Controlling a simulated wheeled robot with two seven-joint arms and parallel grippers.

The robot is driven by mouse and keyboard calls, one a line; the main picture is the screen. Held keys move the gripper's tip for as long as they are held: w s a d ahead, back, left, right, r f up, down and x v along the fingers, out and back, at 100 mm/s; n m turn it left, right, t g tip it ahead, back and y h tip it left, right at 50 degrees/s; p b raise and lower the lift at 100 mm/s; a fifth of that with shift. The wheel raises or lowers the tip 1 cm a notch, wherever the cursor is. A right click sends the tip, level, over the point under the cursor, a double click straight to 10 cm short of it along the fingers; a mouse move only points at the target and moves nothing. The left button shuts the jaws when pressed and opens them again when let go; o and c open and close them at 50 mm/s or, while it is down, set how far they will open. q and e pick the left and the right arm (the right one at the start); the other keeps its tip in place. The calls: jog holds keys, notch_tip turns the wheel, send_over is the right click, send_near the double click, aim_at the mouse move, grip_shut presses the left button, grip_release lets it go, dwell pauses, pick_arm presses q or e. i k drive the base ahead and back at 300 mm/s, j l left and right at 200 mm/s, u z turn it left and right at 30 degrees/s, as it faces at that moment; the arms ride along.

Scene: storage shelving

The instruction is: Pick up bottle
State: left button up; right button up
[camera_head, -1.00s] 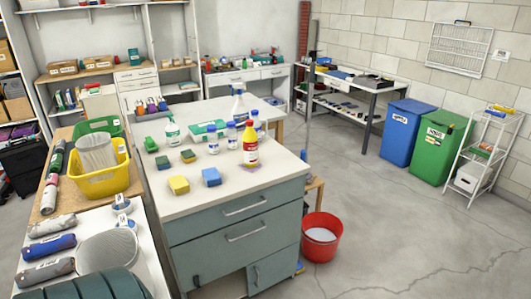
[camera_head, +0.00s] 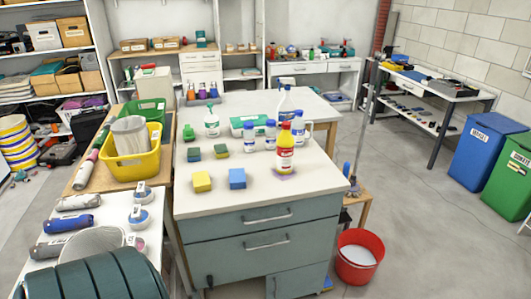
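Several bottles stand upright on the grey drawer cabinet's light top (camera_head: 265,193). A red and yellow bottle (camera_head: 285,153) stands on a small purple patch near the right edge. White bottles with blue caps stand behind and left of it, one (camera_head: 249,137) beside another (camera_head: 270,134). A clear spray bottle with a green head (camera_head: 211,123) stands further left, and a larger white spray bottle (camera_head: 285,104) stands at the back. I cannot tell which bottle the task names. Neither gripper shows in this view.
Yellow (camera_head: 202,182) and blue (camera_head: 237,178) sponges lie on the cabinet top's front. A yellow basket (camera_head: 139,167) and a side table with spray cans stand to the left. A red bucket (camera_head: 358,263) stands on the floor at right. Open floor lies further right.

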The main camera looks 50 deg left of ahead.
aim_at(284, 141)
jog(key=i+j+u, duration=0.15)
jog(key=i+u, duration=0.6)
jog(key=i+l+u, duration=0.15)
jog(key=i+u, duration=0.3)
jog(key=i, duration=0.3)
